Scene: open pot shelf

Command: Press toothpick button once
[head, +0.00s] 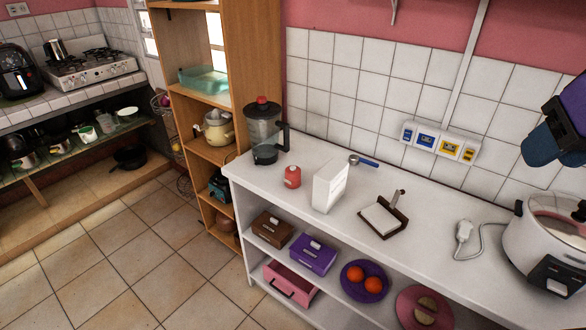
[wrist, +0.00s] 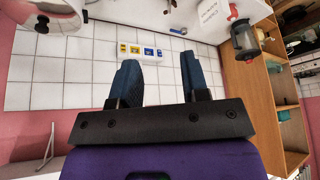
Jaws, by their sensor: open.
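A small red container (head: 292,177) with a narrower top stands upright on the white counter, between the blender and a white box. It is the likely toothpick holder, but no label on it is readable. It also seems to show, partly, at the top of the wrist view (wrist: 233,12). My gripper (head: 545,143) is at the far right of the head view, raised above the counter and far from the red container. In the wrist view its blue fingers (wrist: 157,68) are spread apart with nothing between them.
On the white counter (head: 340,222) stand a blender (head: 262,135), a white box (head: 330,186), a blue-handled scoop (head: 366,162), a dark tray with a white block (head: 382,218) and a white cooker (head: 548,232). A socket strip (head: 438,141) is on the tiled wall. Boxes and plates fill the shelf below.

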